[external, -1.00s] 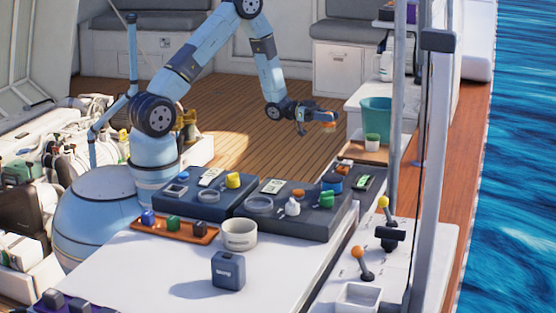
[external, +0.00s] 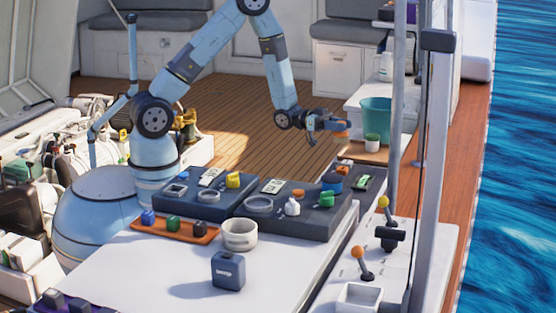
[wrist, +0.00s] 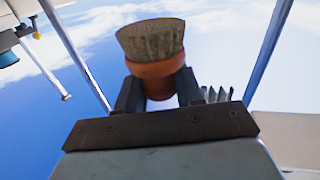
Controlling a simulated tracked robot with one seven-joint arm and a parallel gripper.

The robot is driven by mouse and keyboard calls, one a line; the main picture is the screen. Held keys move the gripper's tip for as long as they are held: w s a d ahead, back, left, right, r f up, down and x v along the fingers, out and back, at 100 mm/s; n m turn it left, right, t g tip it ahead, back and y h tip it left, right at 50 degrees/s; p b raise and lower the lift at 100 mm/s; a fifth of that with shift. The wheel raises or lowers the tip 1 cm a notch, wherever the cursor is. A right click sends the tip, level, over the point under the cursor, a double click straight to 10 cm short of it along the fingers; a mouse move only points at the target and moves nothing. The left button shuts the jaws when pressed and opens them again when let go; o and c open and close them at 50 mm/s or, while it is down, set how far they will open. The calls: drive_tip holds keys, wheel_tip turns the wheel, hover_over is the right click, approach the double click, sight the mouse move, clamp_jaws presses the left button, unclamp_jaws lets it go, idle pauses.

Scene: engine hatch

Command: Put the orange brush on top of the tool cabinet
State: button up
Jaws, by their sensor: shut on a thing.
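The orange brush (wrist: 155,68) is between the two dark fingers of my gripper (wrist: 160,92) in the wrist view. It has an orange body and a block of brownish-grey bristles pointing away from the gripper. In the external view, my gripper (external: 338,126) is raised above the deck, in front of the teal bucket, with a bit of the orange brush (external: 342,135) at its tip. A white cabinet (external: 333,68) with a grey cushion stands at the back. I cannot tell which unit is the tool cabinet.
A teal bucket (external: 376,117) and a small green-and-white pot (external: 372,140) stand just right of my gripper. Dark trays (external: 325,222) with small parts lie below it on the white table (external: 150,270). A metal post (external: 396,170) rises at the right.

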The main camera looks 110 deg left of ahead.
sight(340, 135)
drive_tip(key=w+d+h, duration=0.1)
drive_tip(key=w+d, duration=0.3)
drive_tip(key=d, duration=1)
drive_tip(key=w+d, duration=0.4)
drive_tip(key=d, duration=0.9)
drive_tip(key=s+f+n+y, duration=0.2)
drive_tip(key=s+f+y, duration=0.3)
drive_tip(key=s+f, duration=0.1)
drive_tip(key=shift+m+h, duration=0.3)
drive_tip(key=shift+h, duration=0.6)
drive_tip(key=a+r, duration=0.1)
drive_tip(key=a, duration=0.6)
drive_tip(key=a+r, duration=0.1)
drive_tip(key=a, duration=0.7)
drive_tip(key=s+a+r, duration=0.1)
drive_tip(key=a+r, duration=0.1)
drive_tip(key=a, duration=0.5)
drive_tip(key=shift+a, duration=0.3)
drive_tip(key=s+a+r+h, duration=0.1)
drive_tip(key=s+a, duration=1.2)
drive_tip(key=a, duration=0.4)
drive_tip(key=shift+s+a+m, duration=0.15)
drive_tip(key=shift+a+m, duration=0.2)
drive_tip(key=shift+m, duration=0.05)
